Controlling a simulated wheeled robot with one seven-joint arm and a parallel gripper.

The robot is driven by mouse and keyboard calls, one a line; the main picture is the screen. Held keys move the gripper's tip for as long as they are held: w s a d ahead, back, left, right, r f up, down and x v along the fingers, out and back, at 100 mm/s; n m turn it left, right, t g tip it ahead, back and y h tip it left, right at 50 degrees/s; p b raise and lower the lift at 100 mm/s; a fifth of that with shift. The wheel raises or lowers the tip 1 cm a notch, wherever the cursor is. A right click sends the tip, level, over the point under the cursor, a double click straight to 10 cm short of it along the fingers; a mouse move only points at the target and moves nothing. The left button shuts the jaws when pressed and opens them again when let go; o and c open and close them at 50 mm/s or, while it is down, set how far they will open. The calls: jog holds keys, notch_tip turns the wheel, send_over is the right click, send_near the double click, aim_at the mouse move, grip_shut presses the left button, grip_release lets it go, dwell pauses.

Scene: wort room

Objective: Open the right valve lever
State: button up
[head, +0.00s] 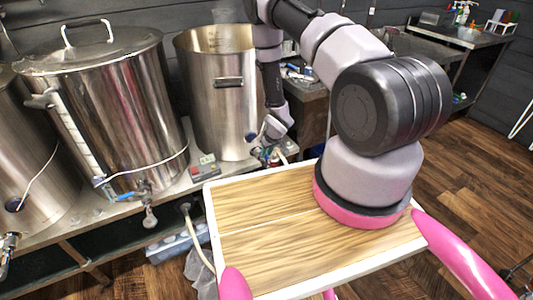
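The right steel kettle (205,110) stands open, with a side handle and faint steam above it. My arm reaches down in front of its right side, and my gripper (268,152) is low beside the kettle's lower right edge. The right valve is mostly hidden around my gripper; small blue and metal parts show there, but I cannot tell the lever from the gripper or whether they touch. The gripper's fingers are too small and covered to read. A second valve with a blue lever (126,197) sits low on the lidded middle kettle (125,110).
Another steel kettle (20,160) stands at the far left. A small grey box with red marks (204,168) sits on the bench near the right kettle. A hose (198,240) hangs below the bench front. Wooden floor (470,180) is open at right.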

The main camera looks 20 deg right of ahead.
jog(key=o, duration=0.3)
jog(key=shift+r, duration=0.1)
jog(key=v, duration=1)
jog(key=shift+s+r, duration=0.2)
jog(key=shift+r, duration=0.05)
